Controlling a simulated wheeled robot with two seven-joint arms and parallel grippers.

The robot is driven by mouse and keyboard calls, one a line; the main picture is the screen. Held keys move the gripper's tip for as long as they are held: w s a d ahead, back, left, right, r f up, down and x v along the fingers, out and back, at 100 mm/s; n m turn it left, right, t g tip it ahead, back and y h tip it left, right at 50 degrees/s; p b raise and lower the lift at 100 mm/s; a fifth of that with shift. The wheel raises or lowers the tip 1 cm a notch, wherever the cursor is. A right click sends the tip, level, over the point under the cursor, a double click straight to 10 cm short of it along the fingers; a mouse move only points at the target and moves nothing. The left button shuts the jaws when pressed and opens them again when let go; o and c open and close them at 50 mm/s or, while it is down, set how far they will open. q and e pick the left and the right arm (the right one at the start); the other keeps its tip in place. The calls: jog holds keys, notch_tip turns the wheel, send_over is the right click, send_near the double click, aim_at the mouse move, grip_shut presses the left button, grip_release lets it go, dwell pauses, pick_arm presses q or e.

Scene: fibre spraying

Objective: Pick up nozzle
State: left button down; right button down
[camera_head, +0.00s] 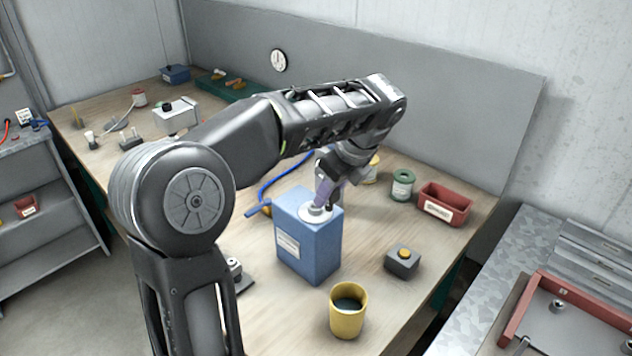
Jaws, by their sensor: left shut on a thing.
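A blue box-shaped container (309,243) with a white label stands upright on the wooden table. A pale round nozzle-like piece (314,211) sits at its top. My left gripper (325,204) reaches down from above, with its fingers shut on this piece at the container's top. The arm and wrist partly hide the fingertips, so the exact grip is hard to see. I cannot tell whether the piece is lifted clear of the container. My right gripper is not in view.
A red bin (445,205) and green spool (402,186) stand behind. A blue hose (283,178) lies left of the container.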

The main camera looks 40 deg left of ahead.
pick_arm(q)
jog(key=s+d, duration=0.1)
jog(key=d, duration=1.3)
jog(key=shift+s, duration=0.1)
dwell(1.3)
